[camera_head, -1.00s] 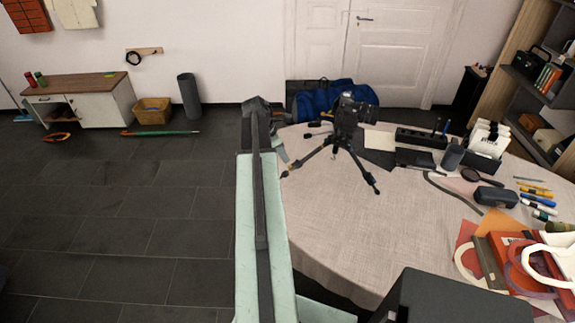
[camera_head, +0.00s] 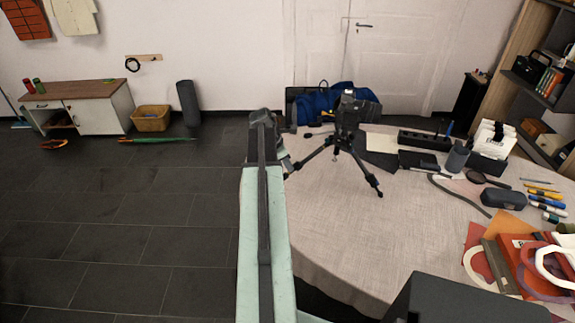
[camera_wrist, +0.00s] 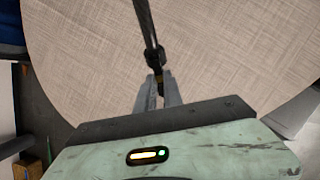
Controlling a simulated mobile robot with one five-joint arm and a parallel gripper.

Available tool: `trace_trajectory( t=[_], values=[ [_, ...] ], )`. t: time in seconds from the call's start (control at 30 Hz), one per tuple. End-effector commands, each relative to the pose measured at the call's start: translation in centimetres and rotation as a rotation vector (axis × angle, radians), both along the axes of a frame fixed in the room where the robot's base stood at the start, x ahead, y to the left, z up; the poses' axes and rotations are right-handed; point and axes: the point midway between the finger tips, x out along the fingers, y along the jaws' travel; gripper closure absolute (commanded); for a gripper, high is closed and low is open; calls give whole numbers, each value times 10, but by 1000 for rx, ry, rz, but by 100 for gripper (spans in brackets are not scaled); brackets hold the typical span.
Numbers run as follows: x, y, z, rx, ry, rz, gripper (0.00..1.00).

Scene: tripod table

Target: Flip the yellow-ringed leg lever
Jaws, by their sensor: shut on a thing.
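The black tripod (camera_head: 345,142) stands on the cloth-covered table with a camera (camera_head: 362,110) on top. Its left leg reaches out toward my gripper (camera_head: 287,160). In the wrist view, this dark leg (camera_wrist: 147,22) comes down from the top edge to a dark joint. My gripper (camera_wrist: 160,92) is shut on the leg at this yellow-ringed spot. The fingers cover part of it, and I cannot make out the lever's position.
The round table (camera_head: 330,240) has bare cloth in front of the tripod. A blue bag (camera_head: 335,103) is behind. Open floor lies left of my arm.

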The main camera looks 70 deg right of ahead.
Motion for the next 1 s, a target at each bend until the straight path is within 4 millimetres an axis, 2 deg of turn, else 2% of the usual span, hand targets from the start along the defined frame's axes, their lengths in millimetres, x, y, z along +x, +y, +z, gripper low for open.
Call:
trace_trajectory(
  t=[0.23, 0.7, 1.0],
  values=[
    [-1, -1, 5, 44, -51, 1, 100],
    [-4, -4, 14, 249, -290, 17, 100],
    [-6, -5, 18, 333, -386, 23, 100]
  ],
)
